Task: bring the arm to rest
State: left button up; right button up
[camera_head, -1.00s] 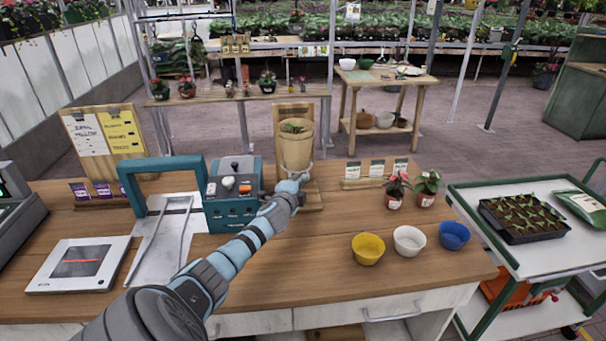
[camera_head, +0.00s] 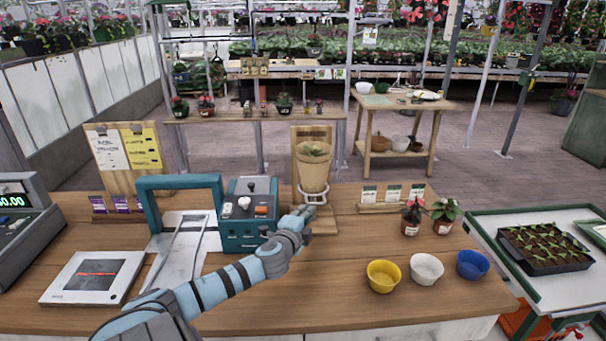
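My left arm reaches in from the lower left over the wooden counter (camera_head: 225,315). My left gripper (camera_head: 303,214) is at the arm's far end, just in front of and below a tan pot with a small green plant (camera_head: 314,175). The pot sits upright in a wire ring on a wooden stand (camera_head: 324,222). The gripper looks apart from the pot, and its fingers are too small to tell whether they are open or shut. My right arm and gripper do not show.
A teal machine (camera_head: 249,222) stands left of the gripper. Yellow (camera_head: 383,276), white (camera_head: 426,269) and blue (camera_head: 472,264) bowls stand at the counter's right front. Two small potted plants (camera_head: 413,217) stand behind them. A seedling tray (camera_head: 545,249) lies on a cart at right.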

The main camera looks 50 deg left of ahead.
pick_arm(q)
jog(key=v, duration=0.3)
jog(key=shift+s+d+r, duration=0.1)
jog(key=shift+s+d, duration=0.1)
jog(key=shift+d, duration=0.05)
